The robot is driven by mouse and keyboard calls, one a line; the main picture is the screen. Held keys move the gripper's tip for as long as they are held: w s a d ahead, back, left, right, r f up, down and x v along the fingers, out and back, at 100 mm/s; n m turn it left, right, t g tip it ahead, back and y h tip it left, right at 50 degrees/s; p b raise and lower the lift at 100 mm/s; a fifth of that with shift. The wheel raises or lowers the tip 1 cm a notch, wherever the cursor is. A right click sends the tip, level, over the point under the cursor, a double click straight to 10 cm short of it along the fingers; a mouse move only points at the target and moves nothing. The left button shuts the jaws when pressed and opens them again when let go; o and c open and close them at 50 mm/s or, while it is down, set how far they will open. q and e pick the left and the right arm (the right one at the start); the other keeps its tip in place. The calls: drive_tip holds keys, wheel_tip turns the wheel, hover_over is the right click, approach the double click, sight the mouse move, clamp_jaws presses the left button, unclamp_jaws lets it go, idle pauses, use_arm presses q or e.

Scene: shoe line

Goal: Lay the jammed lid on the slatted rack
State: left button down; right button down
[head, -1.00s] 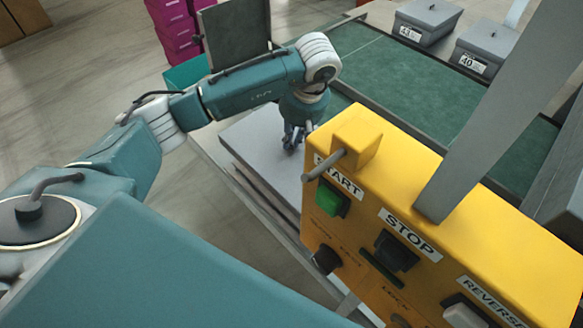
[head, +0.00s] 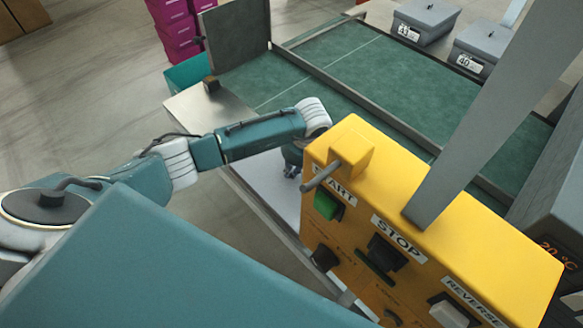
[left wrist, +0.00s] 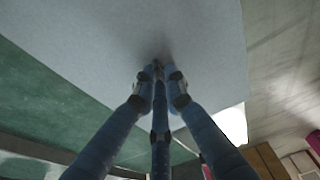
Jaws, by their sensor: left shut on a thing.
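My left gripper (head: 290,172) is low beside the yellow control box, partly hidden by its own arm. In the left wrist view its fingers (left wrist: 158,72) are closed together at a broad pale grey panel, which looks like the lid (left wrist: 110,35); the exact grip point is dark and unclear. In the head view part of the pale lid (head: 275,190) shows below my left forearm, partly hidden by the arm and the control box. I cannot make out the slatted rack. My right gripper is not in view.
The yellow control box (head: 470,250) with a lever stands close on the right. A green belt (head: 390,85) runs behind it, with a bare metal strip (head: 195,110) at its near left end. Grey lidded boxes (head: 425,20) stand at the back. Magenta crates (head: 180,45) stand far left.

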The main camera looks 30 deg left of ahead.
sight(298, 181)
use_arm(q)
drive_tip(key=c, duration=2.2)
unclamp_jaws()
drive_tip(key=shift+f, duration=0.1)
drive_tip(key=o, duration=0.4)
drive_tip(key=w+b+v, duration=0.1)
drive_tip(key=b+v, duration=0.2)
drive_tip(key=v, duration=0.9)
drive_tip(key=shift+s+b, duration=0.35)
drive_tip(key=shift+s, duration=0.1)
